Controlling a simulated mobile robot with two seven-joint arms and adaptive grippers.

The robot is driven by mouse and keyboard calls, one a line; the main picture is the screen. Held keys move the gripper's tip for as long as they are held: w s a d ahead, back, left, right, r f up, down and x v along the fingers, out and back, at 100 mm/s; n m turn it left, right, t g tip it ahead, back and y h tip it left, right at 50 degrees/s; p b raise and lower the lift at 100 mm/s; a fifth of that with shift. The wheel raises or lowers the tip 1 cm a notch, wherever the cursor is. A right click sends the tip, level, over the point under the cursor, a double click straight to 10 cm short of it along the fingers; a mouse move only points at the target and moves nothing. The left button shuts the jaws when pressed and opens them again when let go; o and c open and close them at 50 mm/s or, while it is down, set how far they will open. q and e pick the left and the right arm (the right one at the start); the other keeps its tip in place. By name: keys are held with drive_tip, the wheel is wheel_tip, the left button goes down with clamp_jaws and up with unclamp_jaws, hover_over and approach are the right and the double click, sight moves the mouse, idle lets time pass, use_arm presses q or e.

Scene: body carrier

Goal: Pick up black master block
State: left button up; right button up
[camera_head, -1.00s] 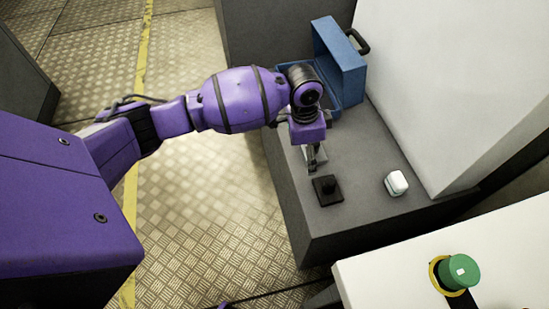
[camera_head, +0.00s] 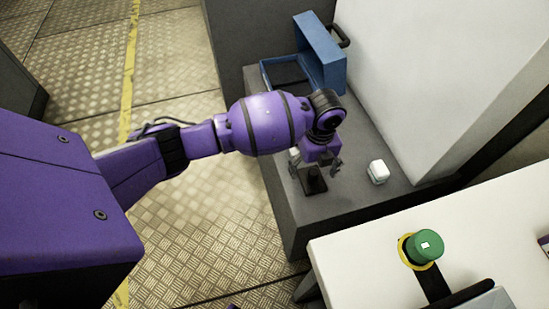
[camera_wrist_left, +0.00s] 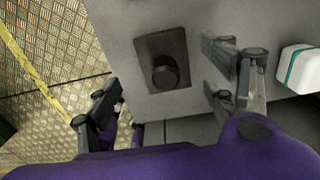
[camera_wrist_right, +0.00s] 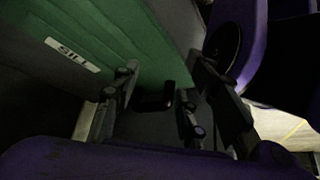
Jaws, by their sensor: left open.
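The black master block (camera_head: 314,187), a flat black plate with a round knob, lies on the grey counter. It also shows in the left wrist view (camera_wrist_left: 163,72), upper middle, with its knob facing the camera. My left gripper (camera_head: 315,166) is open, with a finger on either side of the block in the head view. In the left wrist view, the left gripper's fingers (camera_wrist_left: 160,85) are wide apart and nothing is held between them. My right gripper (camera_wrist_right: 158,98) shows only in its dark wrist view, its fingers apart around a black handle-like part; contact is unclear.
A white block (camera_head: 378,172) sits right of the black block on the counter (camera_head: 345,205). An open blue case (camera_head: 322,52) stands at the back. A white panel (camera_head: 420,70) rises on the right. A green button (camera_head: 428,246) is on the near white table (camera_head: 350,250).

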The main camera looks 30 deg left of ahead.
sight(314, 169)
use_arm(q)
drive_tip(key=f, duration=0.3)
drive_tip(key=f+b, duration=0.1)
drive_tip(key=shift+w+d+f, duration=0.2)
drive_tip(key=shift+w+f, duration=0.05)
drive_tip(key=shift+w, duration=0.15)
drive_tip(key=c, duration=1.4)
